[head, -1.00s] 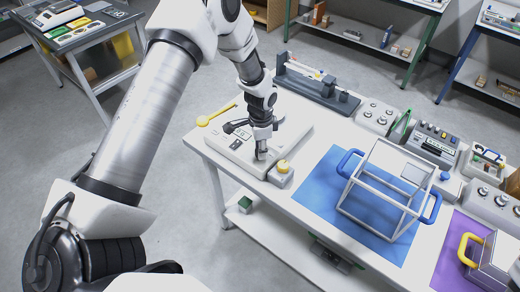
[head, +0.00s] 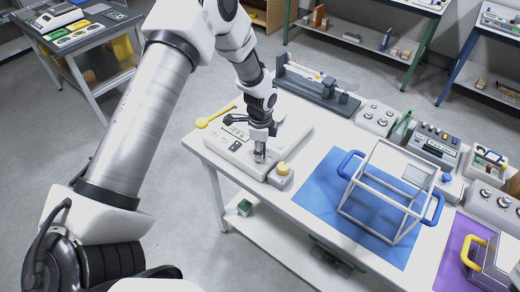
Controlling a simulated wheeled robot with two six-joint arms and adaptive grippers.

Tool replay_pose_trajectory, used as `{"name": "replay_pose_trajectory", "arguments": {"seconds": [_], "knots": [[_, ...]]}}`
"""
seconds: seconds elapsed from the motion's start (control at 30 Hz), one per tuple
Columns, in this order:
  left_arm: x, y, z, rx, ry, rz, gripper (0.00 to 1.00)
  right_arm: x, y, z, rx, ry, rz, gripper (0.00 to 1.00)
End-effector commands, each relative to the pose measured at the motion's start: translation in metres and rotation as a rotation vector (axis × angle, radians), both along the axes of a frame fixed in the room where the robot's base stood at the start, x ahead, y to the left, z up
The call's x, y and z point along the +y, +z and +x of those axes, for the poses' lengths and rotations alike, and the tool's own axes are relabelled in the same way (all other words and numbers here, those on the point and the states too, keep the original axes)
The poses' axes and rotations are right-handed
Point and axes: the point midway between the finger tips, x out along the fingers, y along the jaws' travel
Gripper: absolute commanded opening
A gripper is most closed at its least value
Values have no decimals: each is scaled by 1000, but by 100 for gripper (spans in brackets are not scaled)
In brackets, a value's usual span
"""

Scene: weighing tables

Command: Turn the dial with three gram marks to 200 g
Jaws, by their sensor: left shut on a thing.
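A white weighing device (head: 215,141) with a lit display (head: 237,133) stands at the left end of the white table. My left gripper (head: 260,155) points down at the front right part of this device, its fingers closed on a small grey dial. The dial is mostly hidden by the fingers, so its gram marks and setting cannot be read. The display's digits are too small to read surely. My right gripper is not in view.
A grey block with a yellow knob (head: 283,169) stands close right of my left gripper. A white-framed box with blue handles (head: 389,192) stands on a blue mat (head: 312,190). A balance (head: 318,90) and boxes with several knobs (head: 376,117) line the back.

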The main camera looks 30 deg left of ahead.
Motion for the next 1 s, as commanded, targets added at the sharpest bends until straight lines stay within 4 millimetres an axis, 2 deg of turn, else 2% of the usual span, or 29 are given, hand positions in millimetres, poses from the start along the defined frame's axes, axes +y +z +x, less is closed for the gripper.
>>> {"name": "replay_pose_trajectory", "arguments": {"seconds": [0.17, 0.2, 0.23, 0.27, 0.53, 0.67, 0.77, 1.0], "knots": [[-1, -2, -2, 6, 2, -1, 0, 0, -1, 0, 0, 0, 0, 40], [-1, -2, -2, 6, 2, -1, 45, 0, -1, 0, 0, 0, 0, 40], [-1, -2, -2, 6, 2, -1, 56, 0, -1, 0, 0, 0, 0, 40], [-1, -2, -2, 5, 2, -1, 60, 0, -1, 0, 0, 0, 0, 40], [0, -1, -1, 2, 2, 0, 60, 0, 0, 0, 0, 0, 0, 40], [0, 10, 0, 1, 2, 0, 60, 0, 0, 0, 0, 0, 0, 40], [-1, 30, 1, -1, 2, -1, 60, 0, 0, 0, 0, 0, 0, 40], [-2, 91, 1, -1, 1, 0, 60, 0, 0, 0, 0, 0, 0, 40]]}}
